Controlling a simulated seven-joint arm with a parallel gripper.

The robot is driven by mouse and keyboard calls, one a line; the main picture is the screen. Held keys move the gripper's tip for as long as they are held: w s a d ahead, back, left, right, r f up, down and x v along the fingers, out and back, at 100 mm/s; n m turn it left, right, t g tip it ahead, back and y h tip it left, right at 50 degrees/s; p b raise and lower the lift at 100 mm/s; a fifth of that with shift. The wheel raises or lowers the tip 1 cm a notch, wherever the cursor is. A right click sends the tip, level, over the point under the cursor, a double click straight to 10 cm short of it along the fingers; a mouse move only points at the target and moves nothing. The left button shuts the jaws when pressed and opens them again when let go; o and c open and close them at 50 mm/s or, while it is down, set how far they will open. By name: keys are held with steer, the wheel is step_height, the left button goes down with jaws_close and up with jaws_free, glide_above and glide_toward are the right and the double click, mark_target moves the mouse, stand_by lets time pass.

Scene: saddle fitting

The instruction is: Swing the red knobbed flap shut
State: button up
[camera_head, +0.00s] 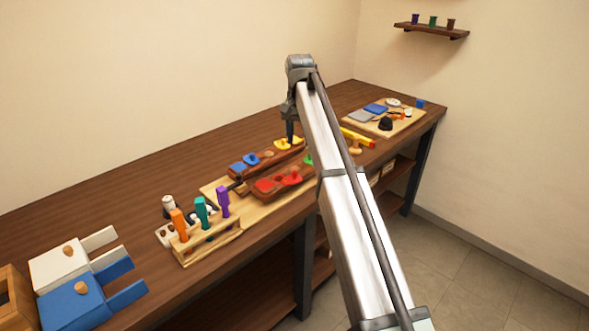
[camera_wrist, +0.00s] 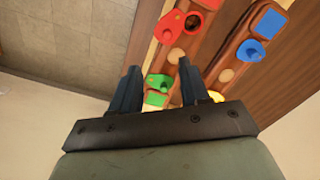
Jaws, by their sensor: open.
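The red knobbed flap (camera_head: 291,178) sits on the near wooden rail in the head view, to the right of a red block (camera_head: 265,186). In the wrist view the red flap (camera_wrist: 168,29) is turned aside, and a dark round opening (camera_wrist: 194,19) shows between it and the red block (camera_wrist: 209,3). My gripper (camera_head: 290,139) points down above the far rail, near the yellow flap (camera_head: 284,143). In the wrist view my gripper (camera_wrist: 158,68) is open and empty, with a green flap (camera_wrist: 158,82) showing between its fingers. It is apart from the red flap.
Blue (camera_head: 251,160) and yellow flaps share the far rail. A rack with orange, teal and purple pegs (camera_head: 223,202) stands left of the rails. A board with small items (camera_head: 364,124) lies to the right. The table behind the rails is clear.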

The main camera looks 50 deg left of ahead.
mark_target(295, 172)
steer(key=f, duration=0.8)
steer(key=s+a+f, duration=0.1)
steer(key=f, duration=0.3)
steer(key=shift+c, duration=0.3)
jaws_close()
